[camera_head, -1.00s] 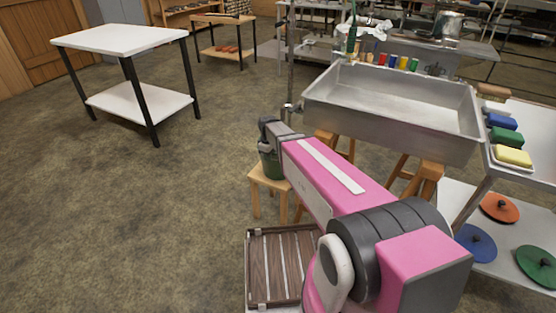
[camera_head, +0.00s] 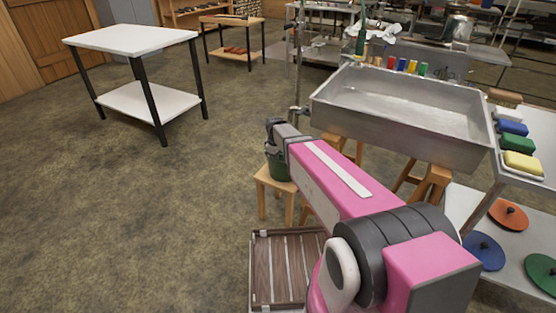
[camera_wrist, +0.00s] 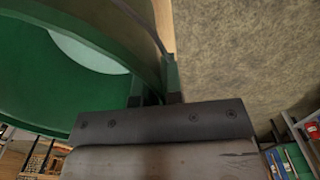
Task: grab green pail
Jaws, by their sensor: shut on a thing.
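The green pail (camera_head: 278,166) stands on or just over a small wooden stool (camera_head: 274,184) in the head view, partly hidden behind my gripper (camera_head: 276,142). In the wrist view the green pail (camera_wrist: 40,75) fills the upper left, with its open mouth and a pale patch inside. My gripper (camera_wrist: 155,90) is shut on the pail at its right side, by the rim and wall. Whether the pail's base touches the stool cannot be told.
A metal evaporator pan (camera_head: 400,110) on wooden legs stands right of the pail. A white table (camera_head: 132,38) stands at the left. The floor between is open.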

